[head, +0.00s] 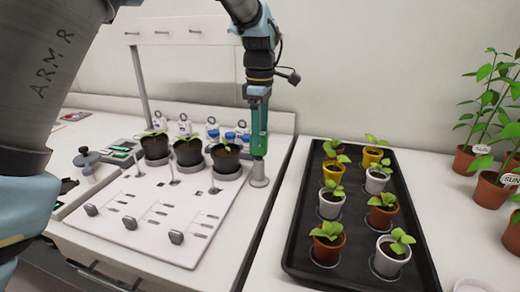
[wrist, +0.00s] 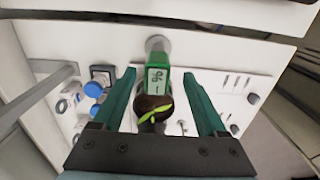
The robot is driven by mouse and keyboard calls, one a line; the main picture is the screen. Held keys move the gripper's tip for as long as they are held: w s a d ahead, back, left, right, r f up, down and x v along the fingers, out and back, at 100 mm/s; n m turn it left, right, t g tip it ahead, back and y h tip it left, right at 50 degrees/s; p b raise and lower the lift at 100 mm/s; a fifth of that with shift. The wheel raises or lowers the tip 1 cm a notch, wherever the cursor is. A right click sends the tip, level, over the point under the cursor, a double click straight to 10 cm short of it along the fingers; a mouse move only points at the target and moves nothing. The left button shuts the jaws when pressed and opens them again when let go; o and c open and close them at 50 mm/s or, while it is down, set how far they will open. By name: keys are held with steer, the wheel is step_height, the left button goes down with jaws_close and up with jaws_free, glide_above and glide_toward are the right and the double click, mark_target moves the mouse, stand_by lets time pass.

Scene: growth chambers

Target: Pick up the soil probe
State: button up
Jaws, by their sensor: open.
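The soil probe (wrist: 157,78) shows in the wrist view as a green body with a pale marked face, next to a round light-grey holder (wrist: 157,44). My gripper (wrist: 159,74) is open, with one green finger on each side of the probe and gaps visible on both sides. In the head view my gripper (head: 258,140) points down over the grey holder (head: 259,181) at the right edge of the white bench. There the green fingers and the probe overlap, so I cannot tell them apart or judge their depth.
Dark pots with seedlings (head: 188,152) stand left of my gripper on a slotted white panel (head: 140,225). Blue-capped bottles (head: 229,137) are behind them. A black tray (head: 300,235) of potted seedlings lies to the right. A grey upright post (head: 139,85) stands at the left.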

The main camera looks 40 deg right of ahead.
mark_target(259, 158)
steer(key=shift+w+f+p, duration=0.15)
steer(key=shift+f+p, duration=0.35)
steer(key=shift+f, duration=0.85)
steer(key=shift+w+f+p, duration=0.15)
steer(key=shift+f+p, duration=0.35)
steer(key=shift+f, duration=0.85)
jaws_close()
